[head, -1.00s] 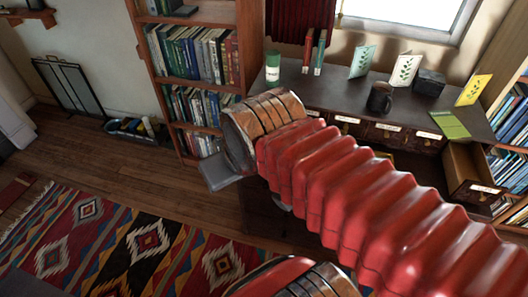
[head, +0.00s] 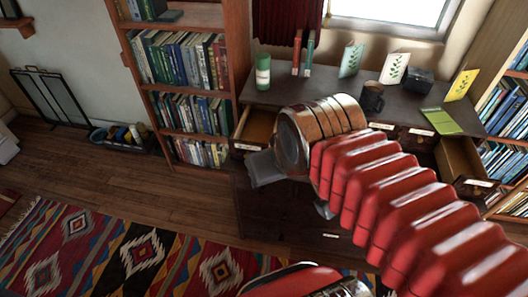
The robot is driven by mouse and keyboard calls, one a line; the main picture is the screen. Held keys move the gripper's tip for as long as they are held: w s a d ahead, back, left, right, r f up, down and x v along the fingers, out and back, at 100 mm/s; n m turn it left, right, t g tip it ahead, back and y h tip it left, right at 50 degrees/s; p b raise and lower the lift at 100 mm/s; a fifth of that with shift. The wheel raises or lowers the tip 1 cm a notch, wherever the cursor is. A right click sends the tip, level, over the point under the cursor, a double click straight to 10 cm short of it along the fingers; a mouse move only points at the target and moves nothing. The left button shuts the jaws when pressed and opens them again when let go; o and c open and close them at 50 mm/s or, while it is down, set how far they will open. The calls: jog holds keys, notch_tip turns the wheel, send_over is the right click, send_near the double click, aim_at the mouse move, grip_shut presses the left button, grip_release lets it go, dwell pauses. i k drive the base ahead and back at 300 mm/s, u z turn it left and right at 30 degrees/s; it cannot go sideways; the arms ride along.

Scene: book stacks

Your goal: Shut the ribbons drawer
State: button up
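A dark desk (head: 305,92) against the wall has a row of small labelled drawers under its top. Two are pulled out: a left drawer (head: 257,127) and a right drawer (head: 461,160), both with bare wood insides. Their white labels are too small to read, so I cannot tell which is the ribbons drawer. My red ribbed arm crosses from the lower right and hides the middle drawers. My gripper (head: 265,168), a grey piece beyond the metal cuff, is just below the left drawer's front in the picture. I cannot tell whether it touches the desk or how its fingers stand.
The desk top holds a green-and-white canister (head: 263,70), a dark mug (head: 372,98), a black box (head: 417,80), standing cards and a green booklet (head: 440,121). Bookshelves (head: 184,85) stand left and right. A patterned rug (head: 120,255) covers the floor in front.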

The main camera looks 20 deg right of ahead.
aim_at(258, 123)
jog(key=z, duration=1.2)
jog(key=k, duration=0.6)
jog(key=u, duration=0.85)
jog(key=i, duration=1)
jog(key=z, duration=0.45)
